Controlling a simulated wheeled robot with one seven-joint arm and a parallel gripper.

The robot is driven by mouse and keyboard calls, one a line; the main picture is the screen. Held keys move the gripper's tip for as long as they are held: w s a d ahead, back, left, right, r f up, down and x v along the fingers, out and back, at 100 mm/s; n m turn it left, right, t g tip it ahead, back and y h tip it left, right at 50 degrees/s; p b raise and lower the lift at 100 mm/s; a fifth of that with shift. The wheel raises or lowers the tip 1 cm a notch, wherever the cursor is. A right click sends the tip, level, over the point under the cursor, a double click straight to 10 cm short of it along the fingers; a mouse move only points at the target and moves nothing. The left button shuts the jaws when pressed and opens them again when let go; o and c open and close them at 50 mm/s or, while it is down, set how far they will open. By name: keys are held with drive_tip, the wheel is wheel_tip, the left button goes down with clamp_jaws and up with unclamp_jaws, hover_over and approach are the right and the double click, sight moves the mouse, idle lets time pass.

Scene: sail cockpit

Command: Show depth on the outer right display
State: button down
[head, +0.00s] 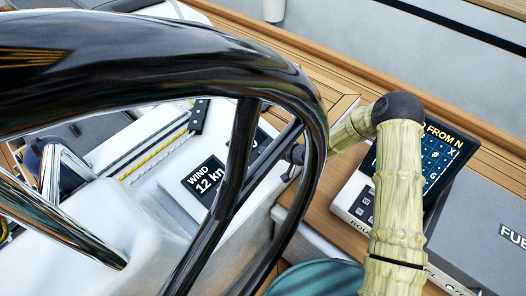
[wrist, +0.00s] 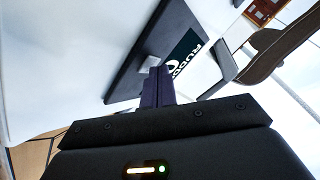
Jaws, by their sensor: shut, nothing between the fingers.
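In the wrist view a dark display (wrist: 184,55) shows large white letters beginning "RUDD", seen sideways; the rest is cut off or hidden. A small grey button (wrist: 147,62) sits on its dark housing. My gripper (wrist: 159,70) is shut and empty, its purple fingertips right by the button; I cannot tell whether they touch it. In the head view my gripper is mostly hidden behind the wheel rim. The wind display (head: 203,182) there reads "WIND 12 kn". Another display (head: 258,145) beyond it is mostly hidden by the wheel. No depth reading is visible.
A black steering wheel (head: 308,95) fills the foreground and crosses in front of the displays. At right are a keypad panel with a grid screen (head: 440,160) reading "FROM N", and a grey box (head: 480,225) marked "FUE". Wooden trim runs behind.

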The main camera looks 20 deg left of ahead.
drive_tip(key=shift+r, duration=0.1)
idle(0.3)
drive_tip(key=shift+s+d+r+p, duration=0.1)
drive_tip(key=shift+d+r+p, duration=0.1)
drive_tip(key=shift+r+p, duration=0.5)
drive_tip(key=r+p, duration=0.2)
drive_tip(key=r, duration=0.1)
drive_tip(key=d+r+p, duration=0.1)
drive_tip(key=r, duration=0.1)
drive_tip(key=shift+s+p, duration=0.25)
drive_tip(key=shift+p, duration=0.15)
idle(2.4)
drive_tip(key=r+m+p, duration=0.1)
drive_tip(key=m+p, duration=0.1)
drive_tip(key=m, duration=0.3)
drive_tip(key=r+m+p, duration=0.1)
drive_tip(key=m+p, duration=0.2)
drive_tip(key=m, duration=0.3)
drive_tip(key=d+r+m+g+p, duration=0.1)
drive_tip(key=m+p, duration=0.2)
drive_tip(key=m, duration=0.2)
drive_tip(key=shift+r+m, duration=0.3)
drive_tip(key=shift+m, duration=0.1)
